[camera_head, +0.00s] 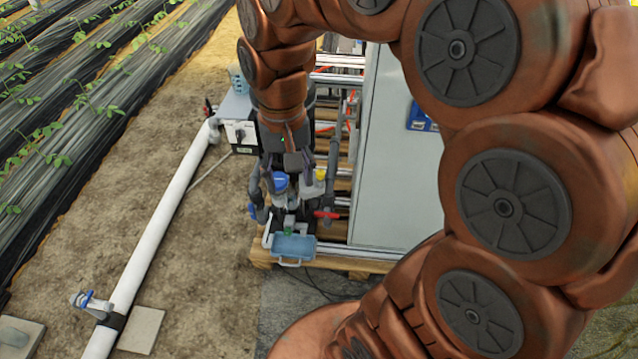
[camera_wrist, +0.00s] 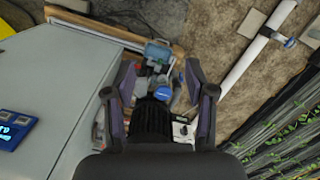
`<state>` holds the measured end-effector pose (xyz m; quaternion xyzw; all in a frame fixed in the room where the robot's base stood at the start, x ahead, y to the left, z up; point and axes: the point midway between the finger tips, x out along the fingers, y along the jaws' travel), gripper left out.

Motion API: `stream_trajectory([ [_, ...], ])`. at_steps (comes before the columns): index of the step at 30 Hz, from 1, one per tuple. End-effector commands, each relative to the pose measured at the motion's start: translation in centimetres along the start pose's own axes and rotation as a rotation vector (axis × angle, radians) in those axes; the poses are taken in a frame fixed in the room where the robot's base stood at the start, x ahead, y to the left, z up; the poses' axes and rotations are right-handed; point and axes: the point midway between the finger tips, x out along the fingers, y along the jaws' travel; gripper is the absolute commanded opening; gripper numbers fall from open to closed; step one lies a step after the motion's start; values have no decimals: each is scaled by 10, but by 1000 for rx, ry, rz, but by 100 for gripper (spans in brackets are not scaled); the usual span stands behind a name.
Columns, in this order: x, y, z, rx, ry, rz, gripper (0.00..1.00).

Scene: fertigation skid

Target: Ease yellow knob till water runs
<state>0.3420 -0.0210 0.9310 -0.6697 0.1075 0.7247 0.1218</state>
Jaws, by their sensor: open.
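The yellow knob (camera_head: 321,174) shows as a small patch just right of my gripper in the head view. I cannot make it out in the wrist view, where a finger may hide it. My gripper (camera_head: 289,188) points down over the skid's fittings, fingers apart. In the wrist view my gripper (camera_wrist: 160,66) is open, with a blue cap (camera_wrist: 162,93) showing between the fingers. That blue cap also shows in the head view (camera_head: 281,181). A light blue tray (camera_head: 294,247) sits below, at the skid's front. I cannot make out any running water.
A red-handled valve (camera_head: 327,214) is right of the fittings. A tall grey cabinet (camera_head: 398,160) stands close on the right. A white pipe (camera_head: 160,220) runs along the soil on the left. A wooden pallet (camera_head: 345,262) is underneath. Open soil lies left of the skid.

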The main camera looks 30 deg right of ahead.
Motion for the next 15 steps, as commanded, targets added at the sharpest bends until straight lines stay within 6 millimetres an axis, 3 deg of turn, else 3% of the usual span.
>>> stream_trajectory([
  [1,24,0,-22,45,6,-9,55],
  [8,66,11,-109,280,35,-43,55],
  [15,125,46,-197,565,61,-72,55],
])
